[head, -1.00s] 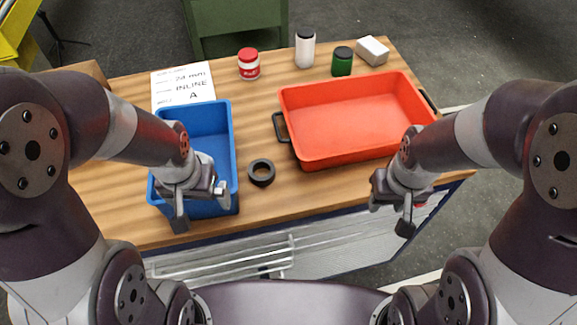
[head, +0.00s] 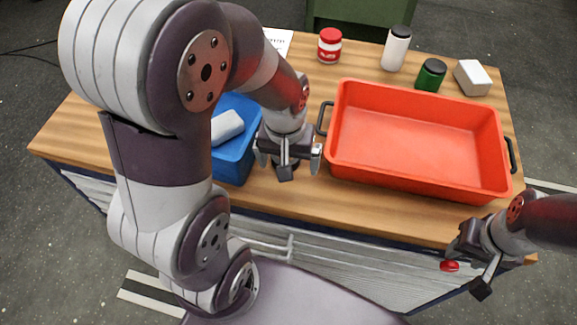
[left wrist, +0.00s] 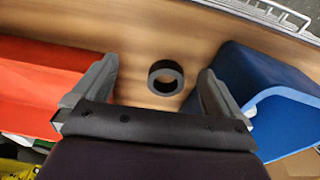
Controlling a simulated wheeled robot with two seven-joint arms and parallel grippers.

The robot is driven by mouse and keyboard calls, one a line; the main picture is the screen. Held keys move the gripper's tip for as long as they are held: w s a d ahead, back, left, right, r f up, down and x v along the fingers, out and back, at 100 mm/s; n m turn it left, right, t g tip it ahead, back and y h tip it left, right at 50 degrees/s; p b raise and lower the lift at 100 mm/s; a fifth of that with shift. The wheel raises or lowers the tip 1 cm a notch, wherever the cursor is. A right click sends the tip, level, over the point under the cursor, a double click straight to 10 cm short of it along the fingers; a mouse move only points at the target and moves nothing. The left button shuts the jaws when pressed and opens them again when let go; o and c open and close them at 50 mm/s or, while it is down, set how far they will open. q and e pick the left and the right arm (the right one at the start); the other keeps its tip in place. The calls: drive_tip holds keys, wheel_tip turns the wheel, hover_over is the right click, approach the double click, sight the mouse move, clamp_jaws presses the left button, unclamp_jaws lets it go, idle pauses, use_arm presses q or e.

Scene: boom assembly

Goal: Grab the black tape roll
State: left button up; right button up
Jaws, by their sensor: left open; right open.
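The black tape roll (left wrist: 166,65) lies flat on the wooden table in the left wrist view, its hole showing. It sits between my left gripper's two spread fingers and beyond their tips, apart from both. My left gripper (head: 288,162) is open and empty, pointing down above the table between the blue bin and the red tray. In the head view it hides most or all of the roll. My left gripper also shows in the left wrist view (left wrist: 157,85). My right gripper (head: 469,272) is open near the table's front right corner.
The blue bin (head: 238,162) stands left of my left gripper, with an unclear pale shape at it. The red tray (head: 415,184) is to the right. A red-white jar (head: 330,46), white bottle (head: 396,50), green jar (head: 431,76) and white box (head: 472,78) stand behind.

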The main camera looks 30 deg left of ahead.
use_arm(q)
drive_tip(key=w+a+r+n+g, duration=0.1)
drive_tip(key=w+a+r+n, duration=0.35)
drive_tip(key=w+n, duration=0.4)
drive_tip(key=f, duration=0.4)
drive_tip(key=s+f+n+p, duration=0.1)
drive_tip(key=f, duration=0.3)
drive_tip(key=s+f+n, duration=0.1)
drive_tip(key=f, duration=0.3)
drive_tip(key=shift+d+p, duration=0.2)
drive_tip(key=shift+p, duration=0.2)
drive_tip(key=shift+w+f, duration=0.2)
drive_tip(key=shift+f, duration=0.25)
drive_tip(key=c, duration=1.1)
